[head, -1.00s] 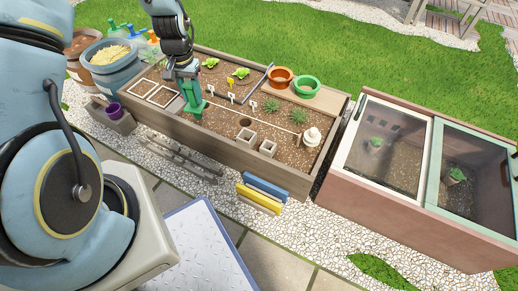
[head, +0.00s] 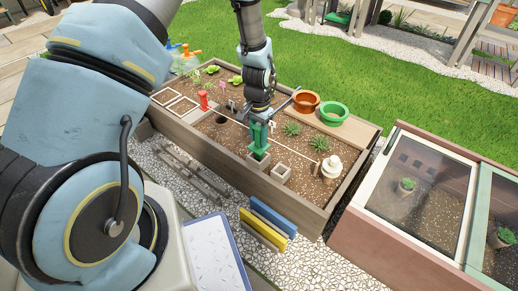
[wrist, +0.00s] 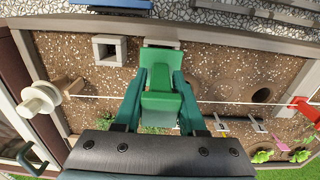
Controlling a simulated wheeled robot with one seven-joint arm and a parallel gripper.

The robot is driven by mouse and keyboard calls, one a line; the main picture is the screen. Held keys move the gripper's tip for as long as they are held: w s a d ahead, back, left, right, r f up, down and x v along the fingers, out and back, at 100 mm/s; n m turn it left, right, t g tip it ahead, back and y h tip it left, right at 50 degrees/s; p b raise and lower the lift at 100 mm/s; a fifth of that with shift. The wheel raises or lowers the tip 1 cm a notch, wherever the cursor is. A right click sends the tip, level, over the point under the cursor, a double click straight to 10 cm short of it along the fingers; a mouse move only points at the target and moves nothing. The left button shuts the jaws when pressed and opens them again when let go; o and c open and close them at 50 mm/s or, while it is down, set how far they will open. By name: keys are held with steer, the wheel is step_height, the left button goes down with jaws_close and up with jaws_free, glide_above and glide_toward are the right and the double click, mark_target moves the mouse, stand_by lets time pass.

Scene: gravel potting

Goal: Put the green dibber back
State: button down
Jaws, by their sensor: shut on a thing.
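My gripper (head: 260,122) is shut on the green dibber (head: 258,138) above the front of the raised planter. In the wrist view the dibber (wrist: 161,102) sits between both fingers. Its lower end is over or at a pale square block holder (head: 258,162); I cannot tell whether it has entered. A second square holder (head: 281,173) with a dark opening stands to the right and shows beside the dibber in the wrist view (wrist: 109,50). A red tool (head: 204,100) stands in the soil at the left.
A dark hole (head: 221,120) is in the soil left of my gripper. A white knobbed object (head: 331,166) stands near the right corner. Orange (head: 306,101) and green (head: 333,113) pots sit at the back edge. A cold frame (head: 420,180) is at the right.

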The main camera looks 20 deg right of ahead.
mark_target(258, 145)
steer(key=shift+f+b, duration=0.55)
steer(key=shift+f, duration=1.3)
steer(key=shift+f, duration=0.15)
steer(key=shift+c, duration=2.4)
jaws_free()
step_height(258, 145, up, 12)
steer(key=p, duration=0.4)
steer(key=shift+r, duration=0.2)
